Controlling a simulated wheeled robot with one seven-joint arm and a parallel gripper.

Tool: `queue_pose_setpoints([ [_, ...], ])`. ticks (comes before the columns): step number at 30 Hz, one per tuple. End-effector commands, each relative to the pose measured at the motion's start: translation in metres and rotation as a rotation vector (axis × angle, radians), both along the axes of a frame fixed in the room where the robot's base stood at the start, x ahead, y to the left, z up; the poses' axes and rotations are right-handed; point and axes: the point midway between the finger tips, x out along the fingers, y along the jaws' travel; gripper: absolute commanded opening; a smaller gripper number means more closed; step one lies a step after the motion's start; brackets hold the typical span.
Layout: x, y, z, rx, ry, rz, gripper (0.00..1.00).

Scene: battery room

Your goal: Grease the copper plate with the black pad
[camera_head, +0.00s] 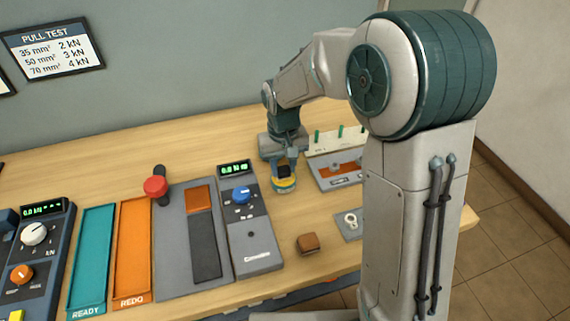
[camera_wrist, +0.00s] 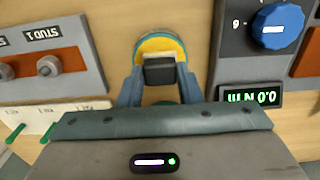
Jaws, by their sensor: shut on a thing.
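My gripper (camera_head: 285,163) points down at the middle of the bench, its two blue fingers shut on the black pad (camera_head: 284,172). In the wrist view the black pad (camera_wrist: 159,70) sits between the fingertips. A round tin of yellow grease (camera_head: 284,187) stands below the pad; its yellow surface also shows in the wrist view (camera_wrist: 158,44). I cannot tell whether the pad touches the grease. A copper plate (camera_head: 198,199) lies on a grey board, left of the blue-dial meter; a bit of it shows at the wrist view's right edge (camera_wrist: 306,60).
The blue-dial meter (camera_head: 258,258) stands between tin and copper plate. A red-knobbed lever (camera_head: 155,187) rises beside the board. A stud fixture (camera_head: 324,178) with a copper bar is right of the tin. A brown block (camera_head: 307,243) and a ring lug (camera_head: 351,220) lie in front.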

Motion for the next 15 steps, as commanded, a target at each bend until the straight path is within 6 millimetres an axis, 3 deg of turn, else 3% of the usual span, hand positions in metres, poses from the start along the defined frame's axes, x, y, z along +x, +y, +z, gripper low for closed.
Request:
queue_pose_setpoints([
  [7,-0.001,0.000,0.001,-0.001,0.004,0.000,0.14],
  [15,0.000,0.000,0.022,-0.001,0.002,0.000,0.14],
])
